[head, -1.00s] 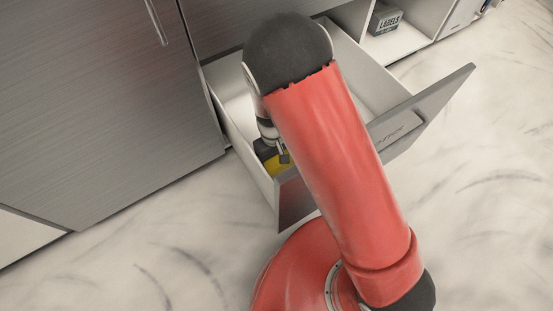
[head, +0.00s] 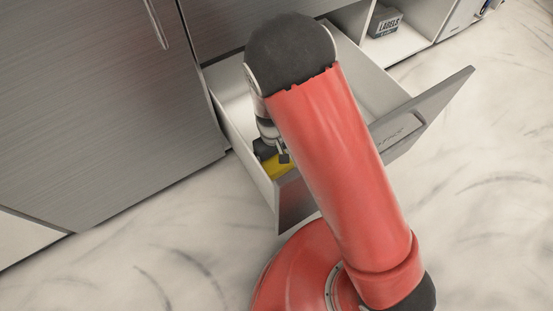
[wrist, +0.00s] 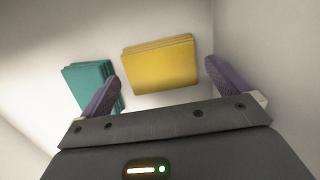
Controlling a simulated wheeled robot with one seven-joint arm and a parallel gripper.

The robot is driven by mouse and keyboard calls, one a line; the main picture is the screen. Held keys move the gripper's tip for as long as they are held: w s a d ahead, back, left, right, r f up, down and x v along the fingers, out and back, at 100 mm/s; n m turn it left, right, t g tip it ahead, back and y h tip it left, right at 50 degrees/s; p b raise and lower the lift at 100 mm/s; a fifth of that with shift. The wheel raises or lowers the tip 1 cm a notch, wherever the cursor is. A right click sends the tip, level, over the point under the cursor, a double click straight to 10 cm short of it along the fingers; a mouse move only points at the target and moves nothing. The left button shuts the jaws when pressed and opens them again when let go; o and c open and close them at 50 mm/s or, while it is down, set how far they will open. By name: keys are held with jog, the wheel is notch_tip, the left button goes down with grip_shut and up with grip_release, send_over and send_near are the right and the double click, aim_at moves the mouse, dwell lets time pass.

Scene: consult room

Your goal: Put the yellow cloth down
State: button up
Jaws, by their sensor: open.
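The yellow cloth (wrist: 160,66), a folded stack, lies flat on the floor of the open drawer (head: 232,104). In the wrist view it sits just ahead of and between the spread purple fingers of my gripper (wrist: 168,90). The gripper is open and nothing is held in it. In the head view only part of the yellow cloth (head: 277,168) shows, below my gripper (head: 272,150); my arm hides much of the drawer.
A teal folded cloth (wrist: 88,82) lies left of the yellow one, partly behind the left finger. The drawer walls stand close around my gripper. A labels box (head: 384,20) sits on a shelf at the back.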

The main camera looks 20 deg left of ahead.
notch_tip(320, 180, up, 10)
jog(key=a+p, duration=0.1)
jog(key=p, duration=0.1)
jog(key=shift+w, duration=0.35)
notch_tip(320, 180, up, 14)
jog(key=m+y+p, duration=0.2)
jog(key=m+p, duration=0.1)
send_over(275, 159)
jog(key=w+d, duration=0.3)
jog(key=d, duration=0.4)
jog(key=d+r+m+t+p, duration=0.2)
jog(key=d+r, duration=0.6)
jog(key=r, duration=0.2)
jog(key=s+d+r+m+t+p, duration=0.4)
jog(key=s+d+r+m, duration=0.1)
jog(key=s+d+r, duration=0.7)
jog(key=d+r, duration=0.2)
jog(key=d, duration=0.1)
jog(key=shift+d+r+h+p, duration=0.2)
jog(key=shift+d+h+p, duration=0.1)
jog(key=shift+d+h, duration=0.1)
